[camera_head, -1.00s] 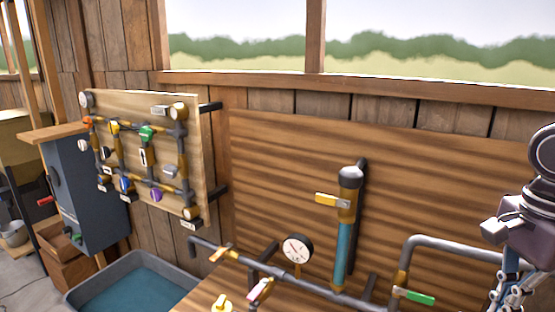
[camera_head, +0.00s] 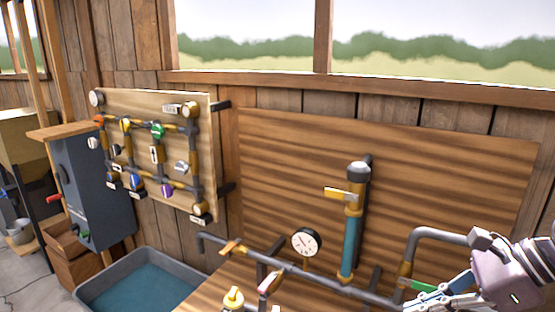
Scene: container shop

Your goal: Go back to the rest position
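My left gripper is not in view.
A pipe rig with a pressure gauge (camera_head: 306,242), a blue tube (camera_head: 350,245) and a yellow-handled valve (camera_head: 341,194) stands ahead. A valve board (camera_head: 206,125) hangs left, above a water basin (camera_head: 190,267). A grey cabinet (camera_head: 92,190) stands further left.

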